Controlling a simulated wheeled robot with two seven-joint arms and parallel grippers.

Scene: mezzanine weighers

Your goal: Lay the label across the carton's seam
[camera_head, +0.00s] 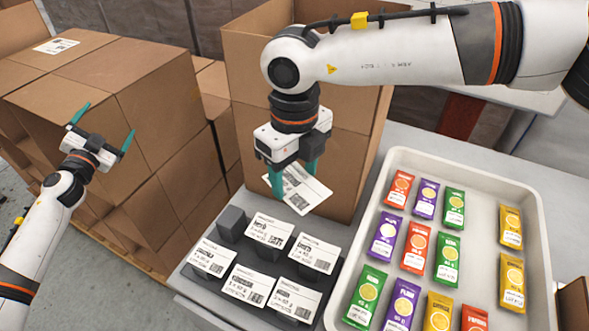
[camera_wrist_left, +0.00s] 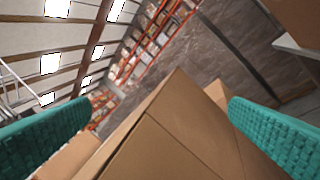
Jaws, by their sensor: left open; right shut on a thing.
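A white printed label (camera_head: 305,192) hangs tilted in the fingers of my right gripper (camera_head: 292,182), which is shut on it. The label is above the bench, in front of a tall brown carton (camera_head: 352,150). The arm hides part of this carton and any seam there. My left gripper (camera_head: 107,124) is open and empty, in front of the stacked cartons (camera_head: 150,105) at the left. In the left wrist view its two teal fingers (camera_wrist_left: 155,130) are wide apart, with a brown carton edge (camera_wrist_left: 165,130) between and beyond them.
Several white labels (camera_head: 270,231) lie on dark blocks on the grey bench; one block (camera_head: 232,223) is bare. A pale tray (camera_head: 480,180) of colourful packets stands at the right. A stacked carton at the far left bears a label (camera_head: 56,46).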

